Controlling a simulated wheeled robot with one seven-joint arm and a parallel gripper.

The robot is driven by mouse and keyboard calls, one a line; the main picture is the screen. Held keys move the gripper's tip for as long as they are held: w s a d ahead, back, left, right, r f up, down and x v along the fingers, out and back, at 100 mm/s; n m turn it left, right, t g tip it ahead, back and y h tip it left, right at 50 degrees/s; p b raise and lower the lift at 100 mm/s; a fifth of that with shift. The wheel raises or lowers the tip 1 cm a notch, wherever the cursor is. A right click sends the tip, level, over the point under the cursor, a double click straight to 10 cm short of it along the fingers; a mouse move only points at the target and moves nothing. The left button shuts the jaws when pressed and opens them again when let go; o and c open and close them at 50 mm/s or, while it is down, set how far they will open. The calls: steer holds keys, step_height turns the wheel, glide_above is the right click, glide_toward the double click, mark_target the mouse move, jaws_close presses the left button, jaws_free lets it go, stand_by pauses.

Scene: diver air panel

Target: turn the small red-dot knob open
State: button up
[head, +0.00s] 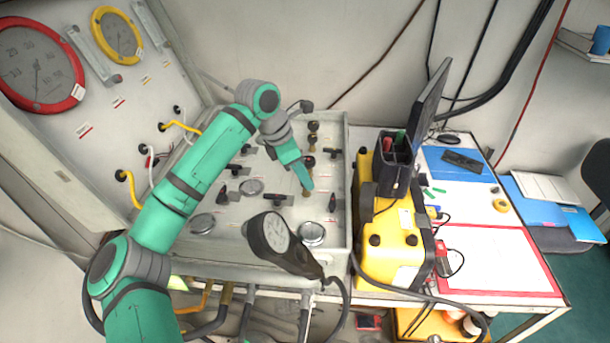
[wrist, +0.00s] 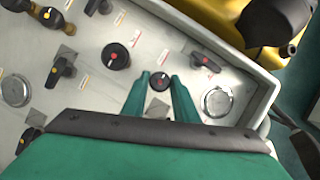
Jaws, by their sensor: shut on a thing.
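The small red-dot knob (wrist: 159,81) is a dark round knob on the pale panel (wrist: 150,38), seen in the wrist view between my two green fingertips. My gripper (wrist: 161,84) is shut on it, one finger on each side. In the head view my gripper (head: 307,189) reaches down to the panel from above, and I cannot make out the small knob there. A larger dark knob with a red dot (wrist: 115,56) sits just up and left of the held one in the wrist view, apart from my fingers.
A round metal cap (wrist: 216,102) lies close right of my fingers. Several lever knobs (wrist: 62,70) stand to the left. In the head view a dark handheld gauge (head: 277,237) stands in front of the panel. A yellow case (head: 395,240) is to the right.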

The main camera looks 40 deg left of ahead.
steer(key=n+y, duration=0.1)
steer(key=n, duration=0.2)
steer(key=shift+s+n+t, duration=0.15)
steer(key=shift+n+t, duration=0.25)
steer(key=n+y, duration=0.1)
steer(key=n, duration=0.1)
steer(key=shift+d+n, duration=0.1)
steer(key=shift+n, duration=0.2)
steer(key=n+y, duration=0.2)
steer(key=n, duration=0.3)
steer(key=shift+d, duration=0.2)
steer(key=shift+n+g+y, duration=0.4)
steer(key=shift+n+y, duration=0.2)
steer(key=shift+n, duration=0.7)
steer(key=shift+w, duration=0.2)
steer(key=shift+d, duration=0.15)
steer(key=o, duration=1)
